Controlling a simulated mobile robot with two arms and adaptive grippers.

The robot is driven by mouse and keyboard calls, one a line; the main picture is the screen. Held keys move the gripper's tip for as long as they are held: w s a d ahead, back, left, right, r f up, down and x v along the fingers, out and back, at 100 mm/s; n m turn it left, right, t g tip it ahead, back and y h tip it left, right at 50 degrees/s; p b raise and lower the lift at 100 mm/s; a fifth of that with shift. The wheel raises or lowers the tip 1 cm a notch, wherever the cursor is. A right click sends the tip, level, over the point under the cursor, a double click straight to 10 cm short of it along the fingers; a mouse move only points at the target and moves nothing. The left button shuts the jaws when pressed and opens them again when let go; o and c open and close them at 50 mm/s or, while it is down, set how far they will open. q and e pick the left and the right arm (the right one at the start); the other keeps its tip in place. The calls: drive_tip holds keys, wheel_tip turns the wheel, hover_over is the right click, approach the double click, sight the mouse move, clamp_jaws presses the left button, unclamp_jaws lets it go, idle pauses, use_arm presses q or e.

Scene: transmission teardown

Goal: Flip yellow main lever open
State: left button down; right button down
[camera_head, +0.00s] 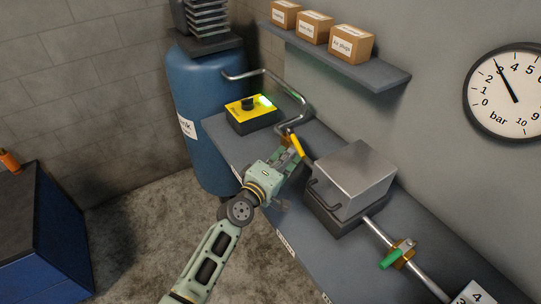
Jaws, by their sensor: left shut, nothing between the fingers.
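The yellow main lever (297,146) sits on the bent grey pipe above the grey bench, left of the metal box. It slants down to the right from a brass-coloured fitting. My left gripper (289,157) is shut and empty, with its fingers right beside the lever's lower side. I cannot tell whether the fingers touch it. The gripper partly hides the fitting and bench below the lever. My right gripper is not in view.
The metal box (353,178) stands close to the right of the gripper. A yellow switch box (251,112) sits behind on the bench (230,140). A green-handled valve (391,258) is on the pipe at right. A blue tank (195,105) stands at the bench's left end.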

sight(302, 156)
use_arm(q)
drive_tip(key=shift+w+d, duration=0.2)
drive_tip(key=shift+d, duration=0.85)
drive_tip(key=shift+w+d, duration=0.15)
drive_tip(key=shift+d, duration=0.85)
drive_tip(key=v, duration=1.2)
